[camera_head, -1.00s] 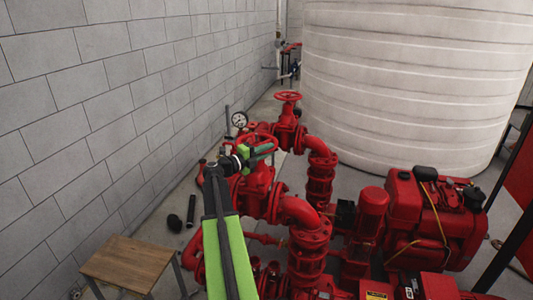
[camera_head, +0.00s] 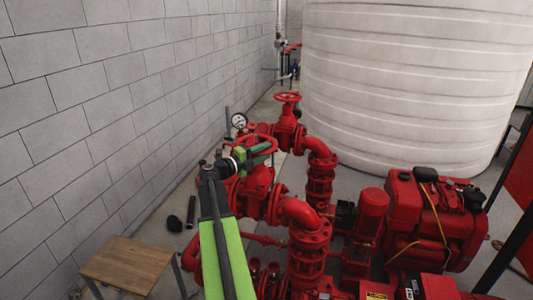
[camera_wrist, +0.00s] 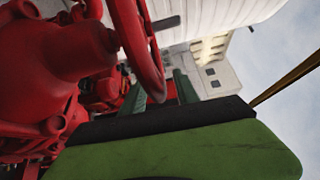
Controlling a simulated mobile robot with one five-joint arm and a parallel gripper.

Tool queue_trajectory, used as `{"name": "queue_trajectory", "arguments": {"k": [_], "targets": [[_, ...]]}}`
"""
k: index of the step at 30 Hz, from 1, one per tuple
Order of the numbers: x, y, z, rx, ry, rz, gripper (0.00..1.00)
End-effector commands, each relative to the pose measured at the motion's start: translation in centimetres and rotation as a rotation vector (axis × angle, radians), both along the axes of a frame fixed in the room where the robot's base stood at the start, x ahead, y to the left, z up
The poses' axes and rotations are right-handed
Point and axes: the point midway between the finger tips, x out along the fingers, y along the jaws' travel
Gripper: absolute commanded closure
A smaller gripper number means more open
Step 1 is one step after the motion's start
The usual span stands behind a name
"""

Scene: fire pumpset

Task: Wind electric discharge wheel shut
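A red handwheel (camera_head: 264,139) tops the nearer red valve, and my gripper (camera_head: 262,150) is at its near side. In the wrist view the wheel's rim (camera_wrist: 143,45) runs down from the top and ends by my fingers. My gripper (camera_wrist: 168,88) shows two dark green fingers set apart, with the low end of the rim at or between them. I cannot tell whether they touch the rim. A second red handwheel (camera_head: 288,97) stands farther back on another valve. No label shows which wheel is the electric discharge one.
A pressure gauge (camera_head: 239,121) stands just behind the nearer wheel. A grey block wall (camera_head: 90,110) is to the left, a large white tank (camera_head: 415,80) behind. Red pump machinery (camera_head: 430,215) fills the right. A wooden stool (camera_head: 128,262) stands at front left.

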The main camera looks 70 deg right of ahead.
Motion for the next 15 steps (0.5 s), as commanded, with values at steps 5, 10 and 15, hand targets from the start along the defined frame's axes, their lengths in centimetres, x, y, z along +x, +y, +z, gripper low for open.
{"name": "queue_trajectory", "arguments": {"k": [5,10,15], "targets": [[2.0,4.4,-0.1,0.000,0.000,0.005,0.63],[4.2,8.7,-0.1,0.000,0.000,0.006,0.63],[5.9,12.2,-0.1,-0.001,0.001,0.005,0.63]]}}
